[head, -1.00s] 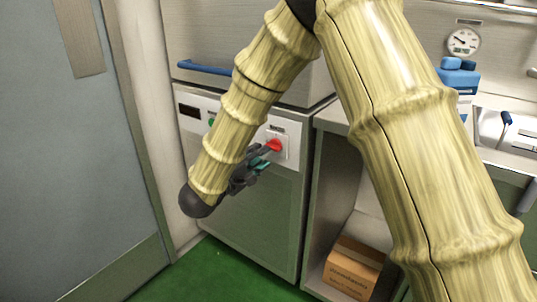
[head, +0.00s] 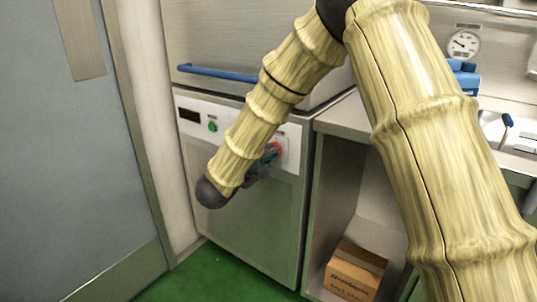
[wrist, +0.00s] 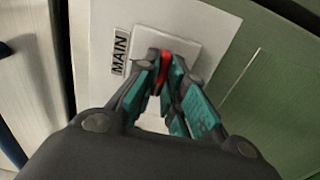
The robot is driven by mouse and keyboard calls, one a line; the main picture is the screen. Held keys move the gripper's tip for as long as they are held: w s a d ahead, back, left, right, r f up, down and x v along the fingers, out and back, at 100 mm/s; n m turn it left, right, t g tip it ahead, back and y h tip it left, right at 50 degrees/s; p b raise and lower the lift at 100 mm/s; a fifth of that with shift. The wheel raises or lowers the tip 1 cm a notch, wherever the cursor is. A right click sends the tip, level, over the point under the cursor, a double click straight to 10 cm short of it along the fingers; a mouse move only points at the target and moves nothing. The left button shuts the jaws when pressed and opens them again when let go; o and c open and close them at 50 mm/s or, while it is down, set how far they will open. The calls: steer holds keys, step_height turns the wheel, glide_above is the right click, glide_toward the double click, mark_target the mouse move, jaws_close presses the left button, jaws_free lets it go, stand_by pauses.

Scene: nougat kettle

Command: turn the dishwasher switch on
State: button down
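The dishwasher (head: 245,215) is a grey metal unit with a white control strip. Its red switch (head: 275,148) sits on a pale square plate at the right end of the strip. In the wrist view the red switch (wrist: 164,62) stands on its plate beside a label reading MAIN (wrist: 120,52). My gripper (wrist: 168,75) has its teal-padded fingertips on both sides of the switch, close together with the red part between them. In the head view my gripper (head: 268,160) is at the switch and partly hidden by my arm.
A green button (head: 212,127) and a dark display (head: 189,114) are left on the strip. A blue handle bar (head: 217,74) runs above. A cardboard box (head: 354,272) sits on the low shelf at right. A grey door (head: 80,160) stands at left.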

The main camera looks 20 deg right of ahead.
steer(key=shift+r+m+p, duration=0.15)
steer(key=shift+m+p, duration=0.15)
steer(key=shift+p, duration=0.3)
steer(key=shift+f+m+p, duration=0.2)
steer(key=shift+m+p, duration=5.1)
steer(key=shift+m, duration=3.3)
steer(key=c, duration=1.5)
jaws_free()
steer(key=shift+s+a, duration=0.1)
